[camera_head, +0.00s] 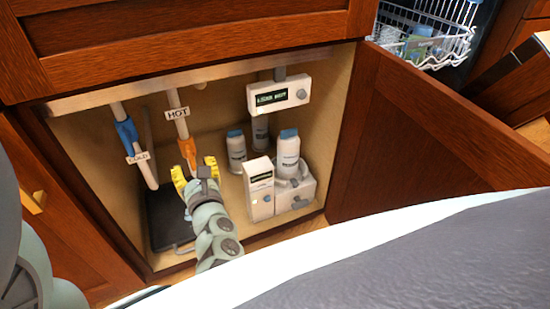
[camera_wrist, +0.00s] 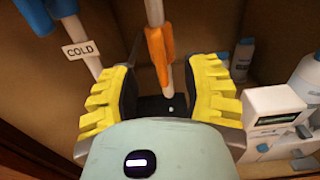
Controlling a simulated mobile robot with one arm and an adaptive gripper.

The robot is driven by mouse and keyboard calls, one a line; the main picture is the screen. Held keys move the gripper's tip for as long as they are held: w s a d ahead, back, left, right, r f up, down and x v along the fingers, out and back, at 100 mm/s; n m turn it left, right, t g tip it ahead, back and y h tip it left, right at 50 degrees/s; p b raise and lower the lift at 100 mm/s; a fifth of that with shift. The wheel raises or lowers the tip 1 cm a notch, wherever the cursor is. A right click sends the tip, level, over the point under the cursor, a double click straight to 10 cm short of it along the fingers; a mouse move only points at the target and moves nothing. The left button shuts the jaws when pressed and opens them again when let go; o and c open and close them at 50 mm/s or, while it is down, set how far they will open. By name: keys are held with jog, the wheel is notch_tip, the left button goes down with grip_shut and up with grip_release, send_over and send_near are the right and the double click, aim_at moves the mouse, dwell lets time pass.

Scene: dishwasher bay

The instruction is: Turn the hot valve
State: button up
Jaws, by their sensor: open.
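The hot valve (camera_head: 187,150) is an orange handle on a white pipe under a HOT label (camera_head: 177,113), inside the open cabinet. It also shows in the wrist view as an orange handle (camera_wrist: 157,52) on the pipe, upright and lying along it. My gripper (camera_head: 194,174), with yellow fingers, is open just below and in front of the valve. In the wrist view my gripper (camera_wrist: 163,95) has its fingers on either side of the lower pipe, with gaps on both sides. The handle appears beyond the fingertips.
The blue cold valve (camera_head: 126,131) with its COLD label (camera_head: 138,157) is on the left pipe. White bottles (camera_head: 288,155), a white box (camera_head: 259,188) and a display unit (camera_head: 280,95) stand or hang at right. A black tray (camera_head: 172,215) lies on the cabinet floor.

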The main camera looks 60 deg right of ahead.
aim_at(192, 160)
jog(key=shift+b+x, duration=0.3)
jog(key=shift+x, duration=2.05)
jog(key=c, duration=0.7)
grip_shut()
